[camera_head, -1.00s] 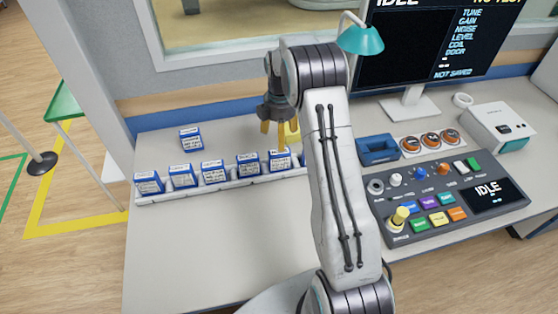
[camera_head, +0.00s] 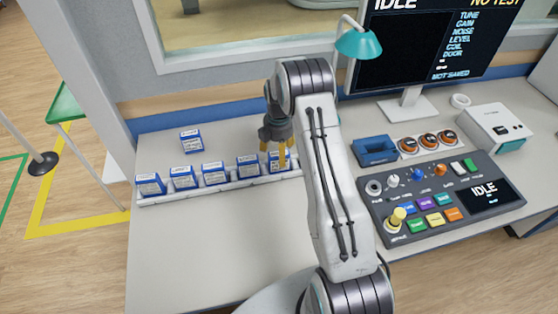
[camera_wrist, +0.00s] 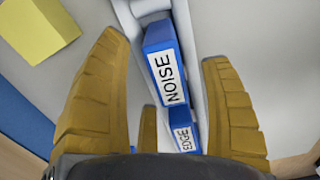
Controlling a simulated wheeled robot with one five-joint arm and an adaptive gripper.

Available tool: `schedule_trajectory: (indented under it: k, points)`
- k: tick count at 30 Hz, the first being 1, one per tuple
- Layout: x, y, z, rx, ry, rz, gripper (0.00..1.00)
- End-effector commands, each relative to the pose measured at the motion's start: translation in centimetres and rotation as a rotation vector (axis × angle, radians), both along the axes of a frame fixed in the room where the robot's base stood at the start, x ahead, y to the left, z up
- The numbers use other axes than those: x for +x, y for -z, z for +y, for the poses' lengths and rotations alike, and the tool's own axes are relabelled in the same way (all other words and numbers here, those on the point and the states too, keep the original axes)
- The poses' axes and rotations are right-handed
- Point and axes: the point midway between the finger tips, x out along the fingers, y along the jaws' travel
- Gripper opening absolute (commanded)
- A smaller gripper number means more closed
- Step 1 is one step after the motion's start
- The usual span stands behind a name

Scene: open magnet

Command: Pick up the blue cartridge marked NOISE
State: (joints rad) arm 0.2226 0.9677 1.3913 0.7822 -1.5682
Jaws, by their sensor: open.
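In the wrist view the blue cartridge marked NOISE (camera_wrist: 158,38) stands in a white rack, its white label facing my camera. My gripper (camera_wrist: 163,58) is open, with a yellow-brown finger on each side of this cartridge and a visible gap on both sides. In the head view my gripper (camera_head: 273,157) points down at the right end of the visible row. Its fingers partly cover the cartridge there, and the labels are too small to read in that view.
A cartridge marked EDGE (camera_wrist: 183,132) stands close beside NOISE. A yellow block (camera_wrist: 38,30) lies nearby. A control panel (camera_head: 440,195) is right of my arm. The front desk is clear.

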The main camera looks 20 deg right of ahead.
Motion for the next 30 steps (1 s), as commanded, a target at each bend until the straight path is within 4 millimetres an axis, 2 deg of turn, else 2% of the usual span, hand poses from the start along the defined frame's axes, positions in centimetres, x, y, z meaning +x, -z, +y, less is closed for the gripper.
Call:
schedule_trajectory:
  k: [10, 30]
  points:
    - [-0.02, 0.34, -0.01, 0.000, 0.000, 0.000, 0.73]
    - [-0.01, 0.31, -0.01, 0.000, 0.000, 0.000, 0.13]
